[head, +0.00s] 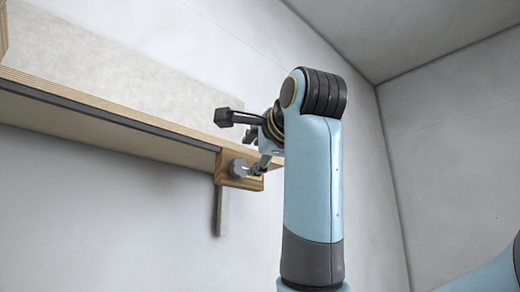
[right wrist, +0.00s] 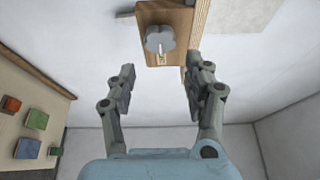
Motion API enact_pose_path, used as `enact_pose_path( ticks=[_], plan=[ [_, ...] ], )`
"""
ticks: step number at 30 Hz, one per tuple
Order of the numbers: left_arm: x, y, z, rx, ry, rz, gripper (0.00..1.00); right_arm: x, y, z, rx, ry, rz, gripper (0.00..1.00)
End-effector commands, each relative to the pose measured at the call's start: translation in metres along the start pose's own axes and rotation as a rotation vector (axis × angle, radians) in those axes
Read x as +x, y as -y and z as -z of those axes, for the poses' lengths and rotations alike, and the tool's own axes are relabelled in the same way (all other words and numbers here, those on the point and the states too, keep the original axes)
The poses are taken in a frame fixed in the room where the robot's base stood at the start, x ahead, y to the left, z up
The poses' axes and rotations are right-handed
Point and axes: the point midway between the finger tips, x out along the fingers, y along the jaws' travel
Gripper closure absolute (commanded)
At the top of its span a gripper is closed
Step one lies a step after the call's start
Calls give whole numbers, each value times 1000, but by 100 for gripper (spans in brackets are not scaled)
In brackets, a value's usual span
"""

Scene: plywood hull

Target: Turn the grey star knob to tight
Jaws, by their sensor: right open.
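The grey star knob (head: 239,168) sits on the face of a wooden block (head: 224,180) under the shelf edge. In the right wrist view the lobed knob (right wrist: 159,39) is at upper middle, on the block (right wrist: 178,15). A small pale mark (right wrist: 162,60) shows on the block beside the knob; I cannot read it. My right gripper (right wrist: 160,72) is open and empty. Its fingers are spread either side of the knob's line, with the knob just beyond the tips. In the head view the right gripper (head: 259,167) is close beside the knob, partly hidden by my arm. My left gripper is not in view.
A plywood shelf (head: 120,112) with a dark strip runs above the block. A narrow grey strip (head: 221,212) hangs below the block. In the right wrist view a board (right wrist: 18,120) with several coloured squares is at the left. Space below the shelf is clear.

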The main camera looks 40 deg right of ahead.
Motion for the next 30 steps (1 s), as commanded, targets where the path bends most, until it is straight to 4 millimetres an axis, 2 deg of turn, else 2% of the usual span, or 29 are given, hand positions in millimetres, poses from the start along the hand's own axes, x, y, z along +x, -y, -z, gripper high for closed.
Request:
enact_pose_path(
  ticks=[3, 7, 25, 28, 29, 30],
  plan=[
    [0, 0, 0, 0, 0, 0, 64, -19, 1, -1, 1, 2, 2, 48],
    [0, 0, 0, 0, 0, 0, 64, -29, 0, -1, 0, 1, 1, 48],
    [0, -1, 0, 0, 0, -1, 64, -31, -1, 0, -3, 0, -2, 48],
    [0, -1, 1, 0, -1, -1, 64, -26, -17, -3, -48, 5, -31, 48],
    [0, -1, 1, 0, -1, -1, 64, -23, -27, -4, -77, 9, -50, 48],
    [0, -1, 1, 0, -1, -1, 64, -18, -45, -7, -132, 17, -83, 48]
  ],
)
